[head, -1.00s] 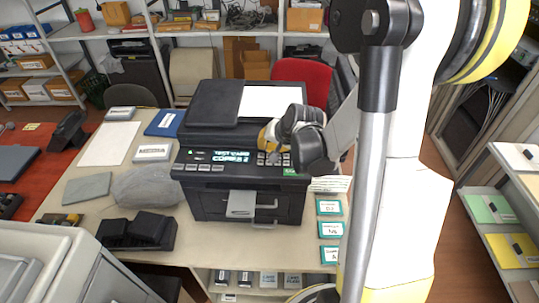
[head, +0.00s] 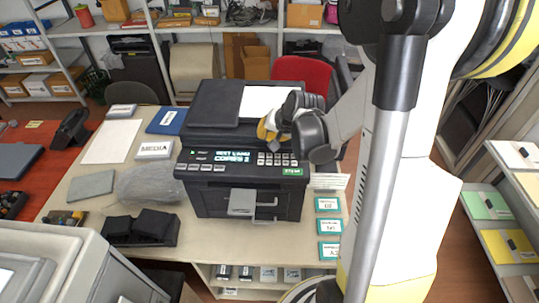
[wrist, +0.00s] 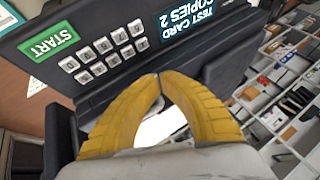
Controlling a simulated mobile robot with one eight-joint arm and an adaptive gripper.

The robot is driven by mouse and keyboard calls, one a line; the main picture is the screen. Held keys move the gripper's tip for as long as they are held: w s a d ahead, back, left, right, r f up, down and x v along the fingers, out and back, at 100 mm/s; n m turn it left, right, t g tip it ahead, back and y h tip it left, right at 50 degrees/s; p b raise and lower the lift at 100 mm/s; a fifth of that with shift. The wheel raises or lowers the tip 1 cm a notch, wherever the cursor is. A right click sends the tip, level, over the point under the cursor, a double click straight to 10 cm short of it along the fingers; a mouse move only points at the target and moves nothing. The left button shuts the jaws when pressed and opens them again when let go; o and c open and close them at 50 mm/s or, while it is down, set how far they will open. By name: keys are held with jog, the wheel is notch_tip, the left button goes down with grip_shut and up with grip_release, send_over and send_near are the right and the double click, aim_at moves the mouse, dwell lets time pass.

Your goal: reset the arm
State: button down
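My gripper (head: 266,133) is above the right part of a black printer's front panel, in front of its keypad. In the wrist view its two yellow fingers (wrist: 158,76) meet at the tips with nothing held between them. The black printer (head: 240,205) stands on the desk. Its panel has a lit display reading TEST CARD COPIES 2 (wrist: 192,22), grey number keys (wrist: 102,53) and a green START button (wrist: 48,40). The fingertips appear apart from the keys.
The beige desk (head: 80,212) also holds a MEDIA box (head: 154,150), a black two-part holder (head: 140,228) and teal-edged cards (head: 328,227) at right. A red chair (head: 302,77) stands behind. Shelves (head: 505,235) with coloured folders are at far right.

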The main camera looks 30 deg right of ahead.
dwell(0.3)
jog(key=s+a+f+n+b, duration=0.4)
jog(key=s+a+b, duration=0.3)
jog(key=s+b, duration=0.2)
jog(key=s+a+f+n+b, duration=0.4)
jog(key=s+a+b, duration=0.4)
jog(key=b, duration=0.5)
jog(key=shift+s+f+n, duration=0.3)
jog(key=shift+s+f, duration=0.55)
jog(key=shift+s, duration=0.15)
